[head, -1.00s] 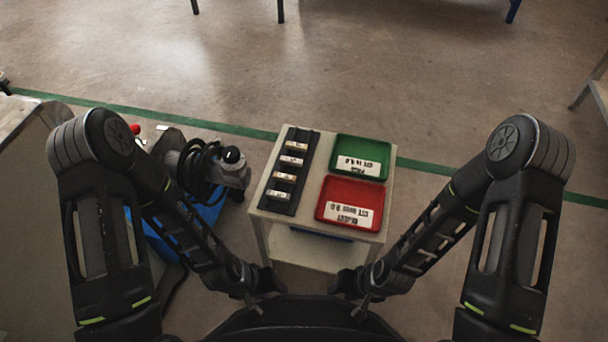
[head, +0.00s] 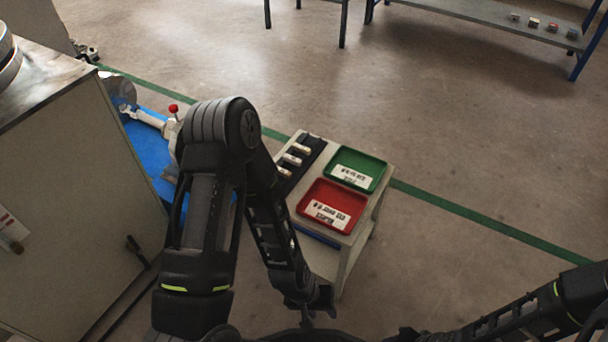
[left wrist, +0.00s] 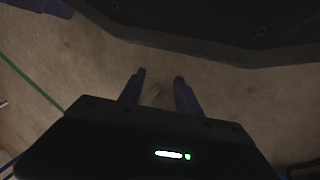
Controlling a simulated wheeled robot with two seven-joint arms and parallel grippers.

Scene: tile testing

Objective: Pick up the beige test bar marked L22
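Several small light test bars lie in a black rack (head: 311,157) on a small cart. Three show in the head view: a far one (head: 302,148), a middle one (head: 292,159) and a near one (head: 284,172). Their marks are too small to read, so I cannot tell which is L22. My left arm covers the rack's near end. My left gripper (head: 308,306) hangs in front of the cart, apart from the bars. In the left wrist view its two fingers (left wrist: 160,92) are spread, with only floor between them. My right gripper (head: 403,336) is low at the picture's bottom edge, its fingers unclear.
A green tray (head: 373,168) and a red tray (head: 313,207), both with labels, sit beside the rack on the cart top (head: 367,214). A cabinet (head: 75,190) and a blue-topped machine (head: 150,150) stand left. A bench (head: 470,14) is far back. Floor right of the cart is clear.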

